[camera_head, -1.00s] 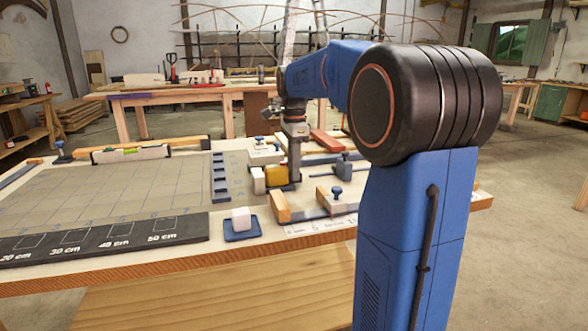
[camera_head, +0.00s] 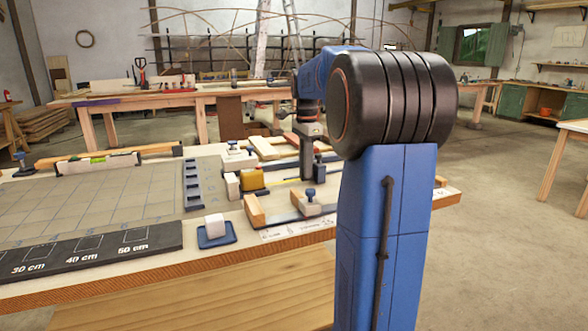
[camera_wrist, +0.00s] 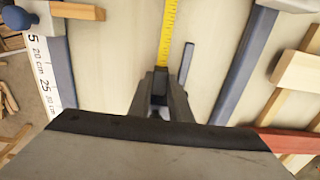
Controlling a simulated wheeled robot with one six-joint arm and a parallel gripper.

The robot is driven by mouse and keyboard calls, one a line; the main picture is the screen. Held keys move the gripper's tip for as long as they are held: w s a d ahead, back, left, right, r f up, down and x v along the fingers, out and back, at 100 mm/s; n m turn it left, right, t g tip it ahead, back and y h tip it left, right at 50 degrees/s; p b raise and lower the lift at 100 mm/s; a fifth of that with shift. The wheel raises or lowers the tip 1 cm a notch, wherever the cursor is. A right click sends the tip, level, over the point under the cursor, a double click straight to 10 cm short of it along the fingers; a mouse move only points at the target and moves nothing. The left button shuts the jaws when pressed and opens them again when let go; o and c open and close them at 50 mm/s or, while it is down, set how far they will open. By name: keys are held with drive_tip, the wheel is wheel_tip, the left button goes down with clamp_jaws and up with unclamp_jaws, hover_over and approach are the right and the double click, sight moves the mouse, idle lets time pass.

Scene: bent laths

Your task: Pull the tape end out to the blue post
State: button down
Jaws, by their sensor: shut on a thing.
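The yellow tape case (camera_head: 252,180) sits on the workbench, left of my gripper. In the wrist view a strip of yellow tape (camera_wrist: 168,32) with dark marks runs straight from the top edge down to my gripper (camera_wrist: 160,88). My gripper (camera_head: 307,178) is low over the bench and shut on the tape end, which its fingers hide. A dark blue-grey upright piece (camera_head: 320,166), seemingly the blue post, stands close to the right of my gripper. A narrow blue-grey piece (camera_wrist: 187,62) beside the tape in the wrist view may be the same post.
Blue-grey rails (camera_wrist: 243,65) flank the tape lane. A wooden block (camera_head: 254,211) and a blue-knobbed clamp (camera_head: 310,203) stand in front. A white cube (camera_head: 214,224) on a blue pad lies nearer the front edge. A printed scale (camera_wrist: 42,70) runs beside the left rail.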

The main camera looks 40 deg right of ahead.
drive_tip(key=shift+d, duration=0.2)
drive_tip(key=c, duration=1.6)
unclamp_jaws()
wheel_tip(320, 180, up, 17)
drive_tip(key=shift+r, duration=0.2)
